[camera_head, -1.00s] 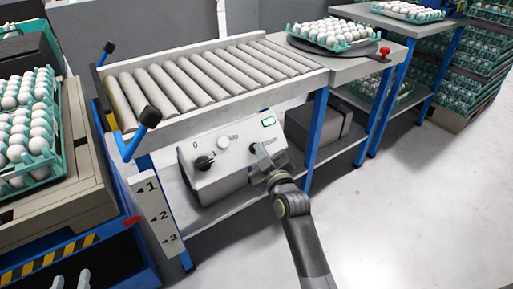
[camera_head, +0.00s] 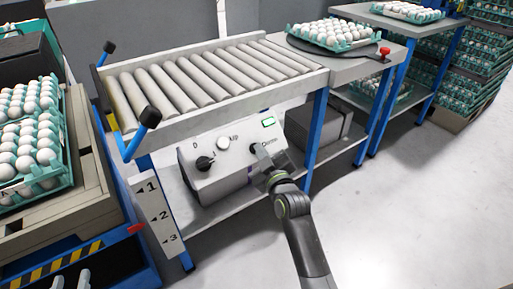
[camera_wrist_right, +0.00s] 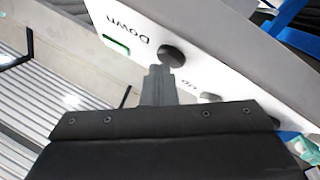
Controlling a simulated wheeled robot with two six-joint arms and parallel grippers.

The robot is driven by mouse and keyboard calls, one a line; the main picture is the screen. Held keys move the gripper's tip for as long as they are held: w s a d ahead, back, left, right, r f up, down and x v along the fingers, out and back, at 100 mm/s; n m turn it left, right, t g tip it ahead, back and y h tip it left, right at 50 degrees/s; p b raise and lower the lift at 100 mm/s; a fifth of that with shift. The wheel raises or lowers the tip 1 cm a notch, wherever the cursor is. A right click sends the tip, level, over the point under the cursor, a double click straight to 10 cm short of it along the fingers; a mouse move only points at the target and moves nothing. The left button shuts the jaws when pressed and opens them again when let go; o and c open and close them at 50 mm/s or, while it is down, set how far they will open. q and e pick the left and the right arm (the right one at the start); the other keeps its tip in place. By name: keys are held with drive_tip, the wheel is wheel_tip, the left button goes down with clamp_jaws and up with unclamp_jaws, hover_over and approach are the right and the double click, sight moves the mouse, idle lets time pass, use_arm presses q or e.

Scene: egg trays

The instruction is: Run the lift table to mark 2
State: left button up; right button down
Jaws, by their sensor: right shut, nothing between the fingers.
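The lift table (camera_head: 100,238) at the left carries egg trays (camera_head: 37,150). Its red pointer (camera_head: 136,228) is about level with mark 2 on the white mark plate (camera_head: 157,216), which reads 1, 2, 3 downward. The control box (camera_head: 205,180) has a black knob, a white Up button (camera_head: 223,143) and a black Down button (camera_head: 253,147). My right gripper (camera_head: 262,156) is shut and empty, its tip at the Down button, seemingly touching; the wrist view shows the tip (camera_wrist_right: 159,72) against that button (camera_wrist_right: 172,55). My left gripper (camera_head: 70,280) shows only two separated fingertips at the bottom edge.
A roller conveyor (camera_head: 205,75) stands above the control box. A side table with a turntable and an egg tray (camera_head: 330,47) adjoins it, with a red button (camera_head: 385,51). More egg stacks stand at the back right. The floor (camera_head: 410,210) at right is clear.

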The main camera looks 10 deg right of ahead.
drive_tip(key=shift+s+d+r+p, duration=0.25)
drive_tip(key=shift+s+r+p, duration=0.3)
drive_tip(key=shift+s, duration=0.1)
drive_tip(key=s+r+p, duration=0.1)
drive_tip(key=s+d+r+p, duration=0.1)
drive_tip(key=s+r, duration=0.1)
drive_tip(key=shift+s+d+r+p, duration=0.15)
drive_tip(key=shift+s+r+p, duration=0.1)
drive_tip(key=shift+p, duration=0.15)
idle(0.7)
